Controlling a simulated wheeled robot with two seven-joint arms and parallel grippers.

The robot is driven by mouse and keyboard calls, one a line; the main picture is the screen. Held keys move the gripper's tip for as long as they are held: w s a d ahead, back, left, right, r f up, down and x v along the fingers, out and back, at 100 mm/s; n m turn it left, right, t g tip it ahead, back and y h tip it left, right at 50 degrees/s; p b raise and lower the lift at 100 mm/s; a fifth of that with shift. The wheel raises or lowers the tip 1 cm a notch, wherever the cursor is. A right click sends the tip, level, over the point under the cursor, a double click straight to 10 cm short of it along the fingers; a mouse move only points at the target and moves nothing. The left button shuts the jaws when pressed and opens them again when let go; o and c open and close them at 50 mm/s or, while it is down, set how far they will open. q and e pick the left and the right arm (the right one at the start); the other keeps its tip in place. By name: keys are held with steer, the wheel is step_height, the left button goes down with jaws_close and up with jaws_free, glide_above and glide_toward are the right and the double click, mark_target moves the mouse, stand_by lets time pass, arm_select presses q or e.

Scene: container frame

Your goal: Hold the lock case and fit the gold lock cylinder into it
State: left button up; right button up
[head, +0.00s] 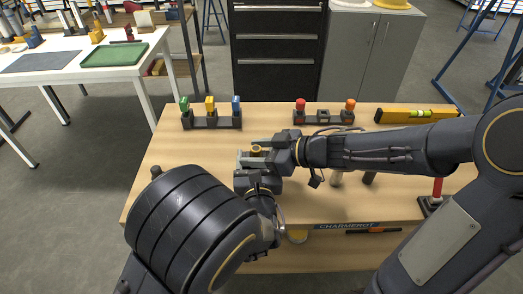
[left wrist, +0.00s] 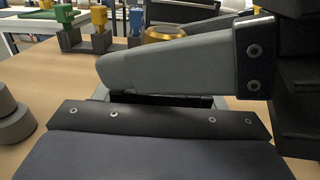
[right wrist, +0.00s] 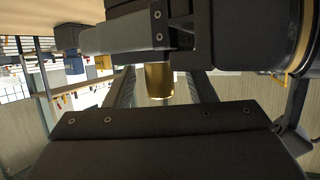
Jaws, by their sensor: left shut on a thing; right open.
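The gold lock cylinder (head: 257,149) stands between the fingers of my right gripper (head: 252,157), above the middle of the bench. In the right wrist view the cylinder (right wrist: 159,82) sits between the spread fingers, with a gap on each side. Its round gold top (left wrist: 171,33) shows behind a grey finger in the left wrist view. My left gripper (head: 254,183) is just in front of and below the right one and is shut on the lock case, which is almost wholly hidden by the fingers. How deep the cylinder sits in the case cannot be seen.
A rack with green, yellow and blue pieces (head: 212,122) stands at the back left of the bench (head: 185,155). A second rack (head: 323,118) holds red and orange pieces. A yellow level (head: 402,115) lies at the back right. The bench's left part is mostly clear.

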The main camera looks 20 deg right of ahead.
arm_select(q)
steer(key=o, duration=1.4)
steer(key=shift+c, duration=0.2)
arm_select(e)
steer(key=v, duration=1.2)
